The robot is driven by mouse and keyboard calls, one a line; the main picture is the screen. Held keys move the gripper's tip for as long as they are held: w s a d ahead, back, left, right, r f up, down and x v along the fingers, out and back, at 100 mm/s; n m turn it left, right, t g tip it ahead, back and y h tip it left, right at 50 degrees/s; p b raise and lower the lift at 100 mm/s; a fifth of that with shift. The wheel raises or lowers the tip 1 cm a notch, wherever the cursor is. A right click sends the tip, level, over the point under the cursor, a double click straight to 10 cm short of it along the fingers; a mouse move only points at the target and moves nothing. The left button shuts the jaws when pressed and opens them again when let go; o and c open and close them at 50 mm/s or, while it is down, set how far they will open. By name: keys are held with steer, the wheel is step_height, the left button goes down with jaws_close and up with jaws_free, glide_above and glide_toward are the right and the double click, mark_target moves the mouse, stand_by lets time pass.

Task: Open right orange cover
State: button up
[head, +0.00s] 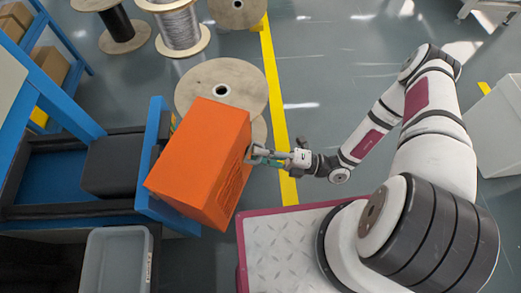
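The orange cover (202,165) is a large box-shaped cover at the centre left of the head view, with slots on its lower right face. It sits at the end of a blue and black machine frame (154,160) and looks tilted in the picture. My gripper (256,154) is at the right edge of the cover, by a small handle-like part there. Its fingertips overlap that part, so I cannot tell whether they are closed on it. Only one orange cover is in view.
Wooden cable spools (222,90) stand on the floor behind the cover. A grey bin (116,260) is at the lower left, and a blue shelf with boxes (50,68) at the upper left. A yellow floor line (272,80) runs past my gripper. The floor to the right is mostly clear.

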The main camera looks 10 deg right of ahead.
steer(key=shift+o, duration=0.6)
steer(key=v, duration=1.2)
steer(key=shift+c, duration=0.3)
jaws_close()
